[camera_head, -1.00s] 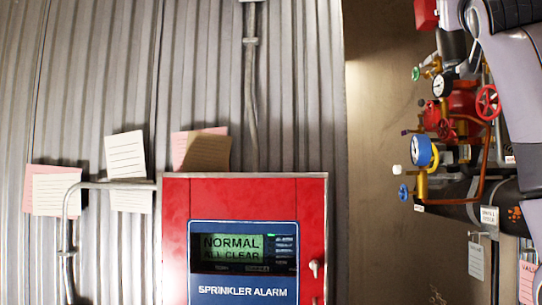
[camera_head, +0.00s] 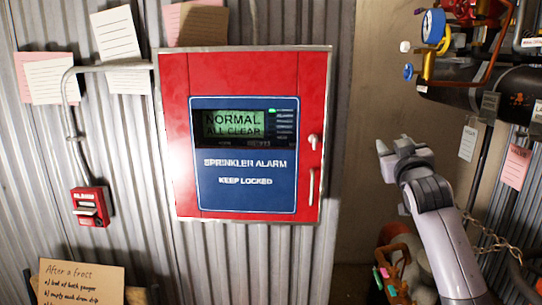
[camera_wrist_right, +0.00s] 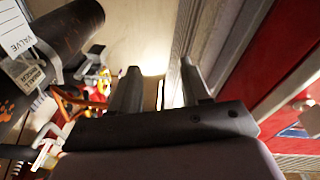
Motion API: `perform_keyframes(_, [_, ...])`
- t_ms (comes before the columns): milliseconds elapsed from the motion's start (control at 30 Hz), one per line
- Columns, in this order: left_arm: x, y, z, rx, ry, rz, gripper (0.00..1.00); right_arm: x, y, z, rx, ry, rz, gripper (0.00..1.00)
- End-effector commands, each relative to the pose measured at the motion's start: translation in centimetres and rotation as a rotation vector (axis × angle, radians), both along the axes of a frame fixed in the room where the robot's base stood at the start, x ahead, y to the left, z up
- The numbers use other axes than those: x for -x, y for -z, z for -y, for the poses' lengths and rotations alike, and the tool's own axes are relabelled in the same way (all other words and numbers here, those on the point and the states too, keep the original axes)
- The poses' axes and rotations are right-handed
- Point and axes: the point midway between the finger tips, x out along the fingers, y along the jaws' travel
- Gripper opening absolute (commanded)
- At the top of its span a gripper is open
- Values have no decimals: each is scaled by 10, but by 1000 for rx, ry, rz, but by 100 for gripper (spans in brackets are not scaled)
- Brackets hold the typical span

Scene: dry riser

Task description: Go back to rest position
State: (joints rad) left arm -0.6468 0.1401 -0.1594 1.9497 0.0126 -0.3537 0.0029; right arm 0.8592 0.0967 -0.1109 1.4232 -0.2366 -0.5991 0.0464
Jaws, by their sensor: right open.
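My right gripper (camera_head: 392,178) is in the right half of the head view, to the right of the red sprinkler alarm cabinet and apart from it. Its arm comes up from the lower right. In the right wrist view its two fingers (camera_wrist_right: 160,68) stand apart with nothing between them. My left gripper is not in view. The alarm cabinet (camera_head: 258,62) is shut, and its display (camera_head: 233,124) reads "NORMAL ALL CLEAR". The cabinet's red door also shows at the right of the wrist view (camera_wrist_right: 285,62).
Pipework with a blue-rimmed gauge (camera_head: 433,26) and a dark pipe (camera_head: 470,85) is at upper right. Hanging tags (camera_head: 516,166) and a chain (camera_head: 495,243) are near my right arm. A red alarm box (camera_head: 91,206) and a cardboard note (camera_head: 80,283) are at left.

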Motion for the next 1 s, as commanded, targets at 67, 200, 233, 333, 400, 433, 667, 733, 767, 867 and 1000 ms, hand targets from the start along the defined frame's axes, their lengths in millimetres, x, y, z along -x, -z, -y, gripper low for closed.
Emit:
perform_keyframes(67, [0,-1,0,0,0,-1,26,8,52,-5,-3,-20,-58,47])
perform_keyframes(200, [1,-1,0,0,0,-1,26,29,131,-13,-15,-55,-148,47])
perform_keyframes(233, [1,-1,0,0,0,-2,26,35,147,-15,-17,-62,-167,47])
perform_keyframes(333, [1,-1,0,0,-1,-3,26,59,200,-21,-29,-86,-233,47])
perform_keyframes(400, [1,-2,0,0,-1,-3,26,78,234,-25,-38,-102,-277,47])
perform_keyframes(433, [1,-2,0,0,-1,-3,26,87,249,-27,-44,-109,-297,47])
perform_keyframes(667, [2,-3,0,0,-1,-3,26,167,346,-41,-86,-158,-445,47])
perform_keyframes(733, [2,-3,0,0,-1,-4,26,195,370,-45,-103,-171,-489,47])
perform_keyframes(767, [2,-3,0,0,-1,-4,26,208,380,-47,-110,-176,-509,47])
perform_keyframes(867, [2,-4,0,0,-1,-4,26,250,409,-53,-137,-194,-572,47])
perform_keyframes(1000, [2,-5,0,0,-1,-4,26,312,441,-61,-177,-212,-657,47])
